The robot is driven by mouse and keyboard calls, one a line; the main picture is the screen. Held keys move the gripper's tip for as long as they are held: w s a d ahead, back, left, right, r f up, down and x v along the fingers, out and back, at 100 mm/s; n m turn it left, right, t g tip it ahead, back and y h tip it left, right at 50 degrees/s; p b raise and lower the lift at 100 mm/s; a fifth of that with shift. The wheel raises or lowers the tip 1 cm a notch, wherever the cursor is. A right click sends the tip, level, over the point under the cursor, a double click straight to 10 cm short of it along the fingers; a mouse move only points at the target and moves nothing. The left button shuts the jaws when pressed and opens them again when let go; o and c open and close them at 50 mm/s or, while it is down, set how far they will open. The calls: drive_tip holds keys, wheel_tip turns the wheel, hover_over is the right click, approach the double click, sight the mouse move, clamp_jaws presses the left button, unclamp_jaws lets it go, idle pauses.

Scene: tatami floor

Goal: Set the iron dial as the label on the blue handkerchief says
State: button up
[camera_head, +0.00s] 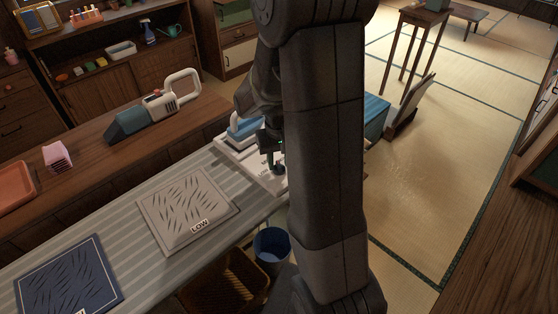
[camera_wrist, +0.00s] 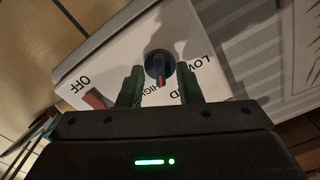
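The dial (camera_wrist: 158,66) is a dark round knob with a red mark on a white panel (camera_wrist: 210,28). The red mark points toward the picture's bottom, near the partly hidden word HIGH. OFF reads at left; LOW and a partly covered MID read at right. My gripper (camera_wrist: 158,88) has its two green fingers on either side of the dial, with what look like small gaps. The blue iron (camera_head: 246,127) rests beside the panel. The blue handkerchief (camera_head: 66,278) lies at lower left; its label is cut off by the picture edge and unreadable.
A grey handkerchief (camera_head: 186,208) labelled LOW lies on the striped ironing board (camera_head: 130,243). A red part (camera_wrist: 96,99) sits by OFF. A handheld vacuum (camera_head: 152,108) lies on the wooden counter behind. A blue bin (camera_head: 272,246) and a basket (camera_head: 226,288) stand below the board.

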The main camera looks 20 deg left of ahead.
drive_tip(key=shift+f, duration=0.2)
clamp_jaws()
drive_tip(key=shift+m, duration=3.1)
unclamp_jaws()
